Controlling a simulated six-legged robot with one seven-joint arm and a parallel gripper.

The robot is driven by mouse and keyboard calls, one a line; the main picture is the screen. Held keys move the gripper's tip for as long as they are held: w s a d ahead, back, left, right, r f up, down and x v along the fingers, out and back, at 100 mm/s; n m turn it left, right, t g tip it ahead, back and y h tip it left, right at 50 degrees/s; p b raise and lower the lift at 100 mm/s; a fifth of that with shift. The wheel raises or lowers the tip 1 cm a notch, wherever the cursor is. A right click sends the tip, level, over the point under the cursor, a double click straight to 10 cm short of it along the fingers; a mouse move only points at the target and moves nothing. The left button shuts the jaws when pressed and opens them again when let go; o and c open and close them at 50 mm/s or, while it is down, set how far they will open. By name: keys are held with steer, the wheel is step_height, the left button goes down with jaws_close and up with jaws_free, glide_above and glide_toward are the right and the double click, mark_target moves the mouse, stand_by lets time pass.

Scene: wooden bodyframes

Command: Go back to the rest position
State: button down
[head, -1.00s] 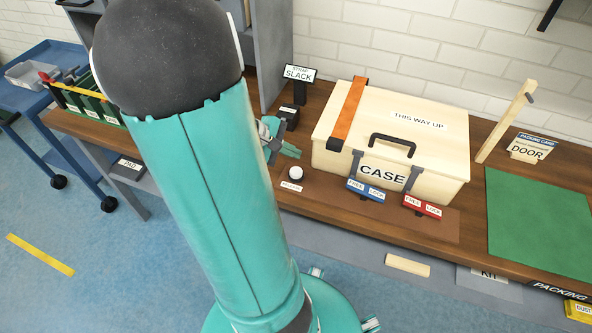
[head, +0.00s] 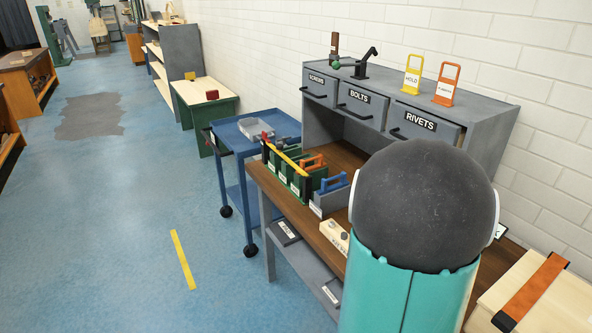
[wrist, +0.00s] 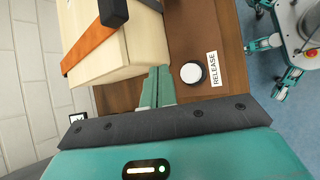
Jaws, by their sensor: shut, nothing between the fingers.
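My gripper (wrist: 157,88) shows in the wrist view with its two green fingers together and nothing between them. It is above the brown bench top (wrist: 115,97), beside the cream case (wrist: 147,38) and a round white button (wrist: 192,72) on a dark base. A label reading RELEASE (wrist: 213,68) lies next to the button. In the head view my arm's teal link and dark joint fill the lower right, and my gripper is hidden. Part of the case (head: 572,308) with its orange strap (head: 532,292) shows at the lower right corner.
A grey drawer unit (head: 335,113) labelled SCREWS, BOLTS and RIVETS stands on the bench by the wall. Green bins (head: 300,183) sit at the bench's left end. A blue trolley (head: 228,135) stands beyond. The blue floor (head: 130,220) at left is open.

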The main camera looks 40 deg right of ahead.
steer(key=w+a+r+t, duration=0.4)
steer(key=w+a, duration=0.5)
steer(key=w+a+r+t, duration=0.4)
steer(key=w+a, duration=0.4)
steer(key=a, duration=0.1)
steer(key=w+a+r+n+t+y, duration=0.1)
steer(key=a+r, duration=0.3)
steer(key=a, duration=0.6)
steer(key=a+r+n+t+y, duration=0.2)
steer(key=a+r+t+y, duration=0.1)
steer(key=a, duration=0.8)
steer(key=shift+w+r+t+y, duration=0.3)
steer(key=shift+w+r+t, duration=0.1)
steer(key=shift+t, duration=0.4)
steer(key=shift+d, duration=0.15)
